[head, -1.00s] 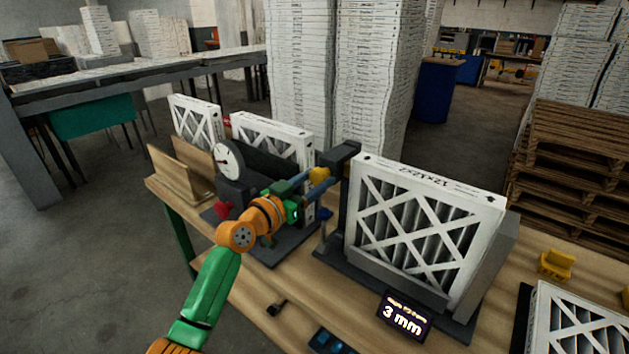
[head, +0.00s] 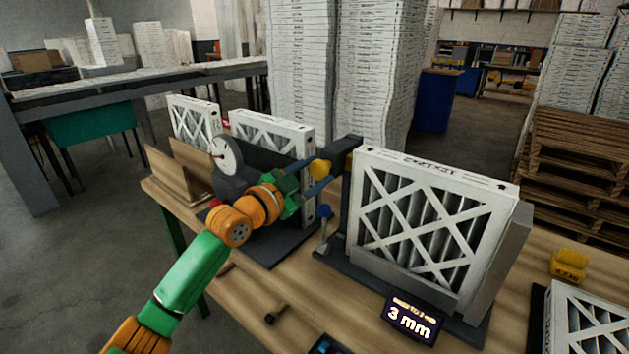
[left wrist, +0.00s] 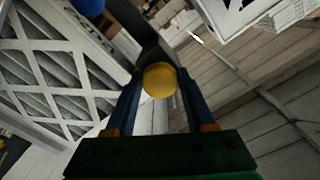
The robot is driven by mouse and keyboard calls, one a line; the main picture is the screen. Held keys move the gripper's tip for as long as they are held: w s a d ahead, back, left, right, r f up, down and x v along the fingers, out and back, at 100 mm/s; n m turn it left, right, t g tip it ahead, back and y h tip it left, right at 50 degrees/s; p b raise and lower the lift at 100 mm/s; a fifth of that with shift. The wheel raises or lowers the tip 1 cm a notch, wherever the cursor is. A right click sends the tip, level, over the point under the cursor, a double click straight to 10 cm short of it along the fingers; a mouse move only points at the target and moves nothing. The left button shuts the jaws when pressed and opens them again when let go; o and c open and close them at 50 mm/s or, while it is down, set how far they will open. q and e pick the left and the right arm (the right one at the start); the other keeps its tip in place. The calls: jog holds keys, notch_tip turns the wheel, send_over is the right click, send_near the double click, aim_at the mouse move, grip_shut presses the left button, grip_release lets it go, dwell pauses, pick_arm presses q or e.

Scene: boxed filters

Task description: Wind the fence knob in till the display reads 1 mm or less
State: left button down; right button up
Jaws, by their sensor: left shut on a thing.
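The yellow fence knob (head: 319,168) sits on the dark post at the left side of the fixture. It also shows in the left wrist view (left wrist: 160,80), between the blue fingers. My left gripper (head: 312,182) is shut on the knob, reaching in from the left. The display (head: 411,319) on the bench reads 3 mm; its smaller top line is too blurred to read. A white-framed filter (head: 430,222) stands upright in the fixture, against a grey plate (head: 498,262) at its right. My right gripper is not in view.
A blue-topped lever (head: 324,212) stands just below the gripper. A dial gauge (head: 227,155) on a dark stand is behind my left arm. More filters stand at the back left. A yellow block (head: 568,266) lies on the right of the bench.

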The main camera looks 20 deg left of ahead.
pick_arm(q)
jog(key=shift+m, duration=1.2)
jog(key=shift+r+m+p, duration=0.1)
jog(key=shift+m+p, duration=0.2)
jog(key=shift+m, duration=0.8)
jog(key=shift+c, duration=1.3)
grip_release()
